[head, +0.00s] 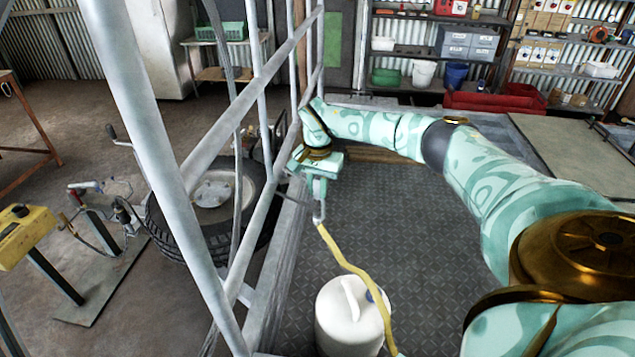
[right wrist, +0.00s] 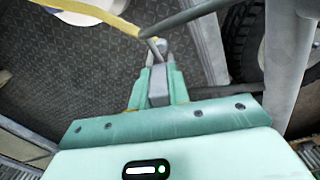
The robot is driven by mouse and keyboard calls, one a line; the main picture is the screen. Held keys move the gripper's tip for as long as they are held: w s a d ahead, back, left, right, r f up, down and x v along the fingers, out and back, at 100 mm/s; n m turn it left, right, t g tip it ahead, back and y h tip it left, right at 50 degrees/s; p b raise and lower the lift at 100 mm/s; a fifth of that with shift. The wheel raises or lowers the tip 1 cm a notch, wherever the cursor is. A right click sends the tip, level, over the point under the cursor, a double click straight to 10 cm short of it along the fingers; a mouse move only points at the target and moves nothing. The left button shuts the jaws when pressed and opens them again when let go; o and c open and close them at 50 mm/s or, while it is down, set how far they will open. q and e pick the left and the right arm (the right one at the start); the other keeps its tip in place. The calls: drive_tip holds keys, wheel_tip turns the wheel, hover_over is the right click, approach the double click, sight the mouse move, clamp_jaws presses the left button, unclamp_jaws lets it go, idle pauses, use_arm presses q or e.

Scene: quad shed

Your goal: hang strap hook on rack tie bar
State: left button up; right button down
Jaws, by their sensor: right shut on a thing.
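My right gripper (head: 319,196) points down beside the grey rack frame and is shut on the metal strap hook (head: 319,216). In the right wrist view the gripper's fingers (right wrist: 159,84) close on a grey piece, with the hook (right wrist: 155,46) at their tips. The yellow strap (head: 345,262) runs from the hook down past a white container. It also shows in the right wrist view (right wrist: 92,12). A grey rack bar (right wrist: 188,16) passes close to the hook there; I cannot tell whether they touch. Which bar is the tie bar is unclear. My left gripper is out of view.
Grey rack tubes (head: 150,140) stand left of my right arm. The white container (head: 345,325) stands on the dark patterned floor plate (head: 420,270). A tyre (head: 215,200) lies beyond the rack. Shelves (head: 410,55) line the back wall.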

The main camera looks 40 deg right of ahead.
drive_tip(key=shift+f, duration=0.45)
drive_tip(key=c, duration=0.8)
unclamp_jaws()
drive_tip(key=shift+o, duration=0.2)
drive_tip(key=shift+r, duration=0.1)
drive_tip(key=shift+r+p, duration=3.15)
drive_tip(key=shift+r, duration=1.3)
